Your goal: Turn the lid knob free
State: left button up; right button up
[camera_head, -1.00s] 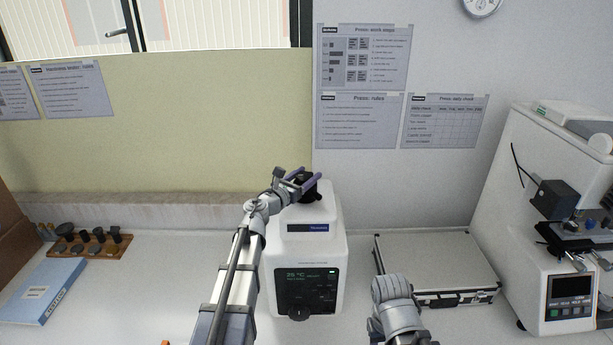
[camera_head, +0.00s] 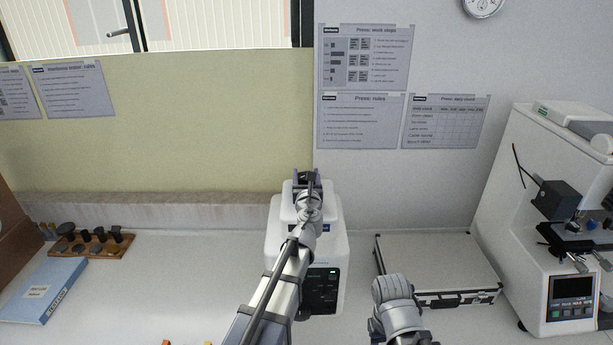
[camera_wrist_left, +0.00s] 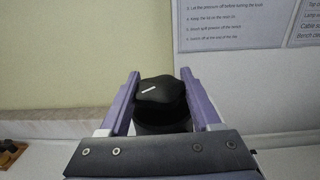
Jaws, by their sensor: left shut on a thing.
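The white press (camera_head: 335,245) stands on the bench in the middle of the head view, with a dark control panel (camera_head: 322,285) low on its front. My left gripper (camera_head: 306,178) is at the top of the press, shut on the black lid knob. In the left wrist view the knob (camera_wrist_left: 161,92) sits between the two purple fingers (camera_wrist_left: 160,98), and a short white mark shows on its top. My left arm hides part of the press front. Of my right arm only a grey link (camera_head: 395,305) shows at the bottom; its fingers are out of sight.
A silver case (camera_head: 437,265) lies right of the press. A hardness tester (camera_head: 560,230) stands at the far right. A wooden rack (camera_head: 88,248) with several dark pieces and a blue book (camera_head: 42,290) lie at the left. The wall behind carries paper sheets (camera_head: 360,120).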

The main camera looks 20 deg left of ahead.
pick_arm(q)
jog(key=shift+n+g+y, duration=0.4)
jog(key=shift+n+y, duration=0.2)
jog(key=shift+y, duration=0.3)
jog(key=o, duration=1.4)
jog(key=shift+c, duration=0.2)
jog(key=shift+v, duration=3.85)
